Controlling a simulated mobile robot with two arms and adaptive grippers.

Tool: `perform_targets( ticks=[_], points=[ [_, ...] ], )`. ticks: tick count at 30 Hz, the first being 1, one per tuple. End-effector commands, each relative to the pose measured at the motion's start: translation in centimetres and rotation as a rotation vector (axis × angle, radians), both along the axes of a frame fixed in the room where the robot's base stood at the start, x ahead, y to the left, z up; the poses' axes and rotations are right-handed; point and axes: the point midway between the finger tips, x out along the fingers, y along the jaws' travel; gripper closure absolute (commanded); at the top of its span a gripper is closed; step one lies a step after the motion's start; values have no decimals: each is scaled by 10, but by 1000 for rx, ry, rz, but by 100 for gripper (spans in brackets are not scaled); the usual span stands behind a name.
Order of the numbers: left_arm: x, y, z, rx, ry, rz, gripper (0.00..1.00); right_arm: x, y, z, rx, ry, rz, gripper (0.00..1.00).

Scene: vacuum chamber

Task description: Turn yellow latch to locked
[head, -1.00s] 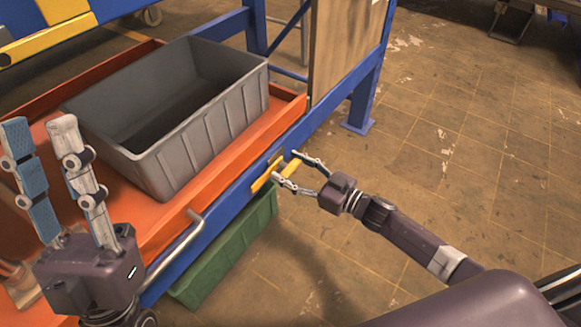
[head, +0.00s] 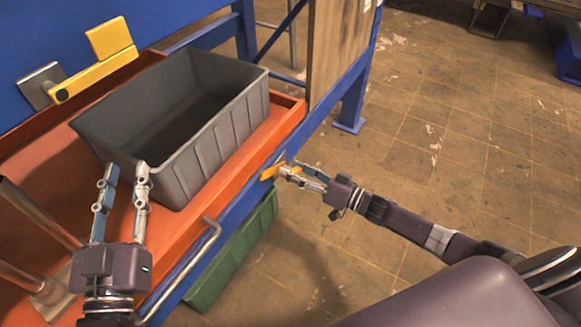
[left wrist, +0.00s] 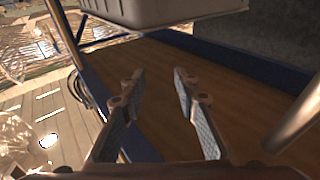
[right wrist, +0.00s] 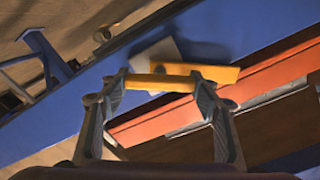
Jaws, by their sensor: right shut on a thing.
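A small yellow latch (head: 268,172) sits on the blue beam below the orange tray's right edge. My right gripper (head: 284,171) is at it, its fingers closed in on the latch's handle. In the right wrist view the yellow bar (right wrist: 160,83) of the latch runs between the fingers, with a pale plate behind it on blue metal. A second, larger yellow latch (head: 95,78) with a square yellow tab is on the blue wall at upper left. My left gripper (head: 124,170) is open and empty above the orange tray, near the grey bin's front corner.
A grey bin (head: 215,132) stands on the orange tray (head: 283,112). A bent metal handle (head: 185,268) juts out along the tray's front side. A green bin (head: 232,255) is below.

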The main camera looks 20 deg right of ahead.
Motion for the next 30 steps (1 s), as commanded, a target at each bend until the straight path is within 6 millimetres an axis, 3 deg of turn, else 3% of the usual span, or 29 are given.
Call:
perform_targets(
  ticks=[6, 12, 19, 30],
  points=[
    [2, 6, -46, 55, 210, 13, 71, 1, -1, 2, 164, 126, 1, 87],
    [-1, 10, -73, 84, 324, 20, 71, 1, -1, 0, 314, 243, 1, 87],
    [-4, 12, -86, 99, 382, 24, 71, 1, -2, -1, 484, 375, 2, 87],
    [-4, 12, -86, 98, 380, 24, 71, 1, -2, -3, 707, 549, 0, 87]
  ],
)
